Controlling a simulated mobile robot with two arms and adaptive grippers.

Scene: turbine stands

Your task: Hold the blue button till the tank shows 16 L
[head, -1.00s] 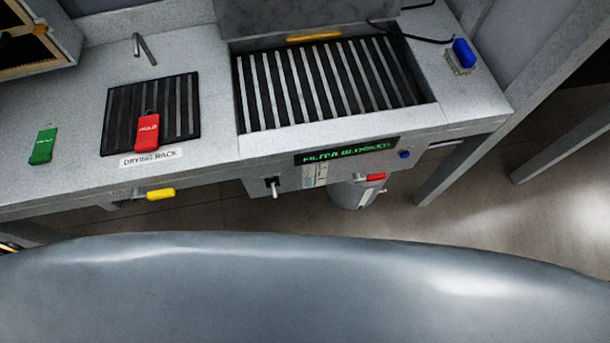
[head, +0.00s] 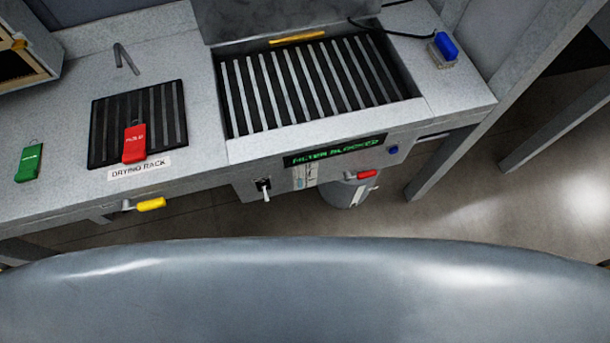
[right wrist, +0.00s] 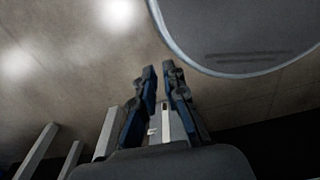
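The blue button (head: 393,150) is on the front of the bench, just right of a display (head: 335,151) with green letters that seem to read "FILTER BLOCKED". No litre figure is legible. A grey cylindrical container (head: 340,194), perhaps the tank, stands below the display, partly hidden by the bench front. Neither gripper shows in the head view. In the right wrist view my right gripper (right wrist: 160,70) has its two fingers apart, with nothing held between them. It is over floor, away from the button.
The bench has a slatted basin (head: 320,85), a drying rack (head: 165,118) with a red tag (head: 134,143), a green tag (head: 29,162) and a blue brush (head: 446,46). A yellow handle (head: 151,204), a lever (head: 264,190) and a red handle (head: 367,174) are on or below the front.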

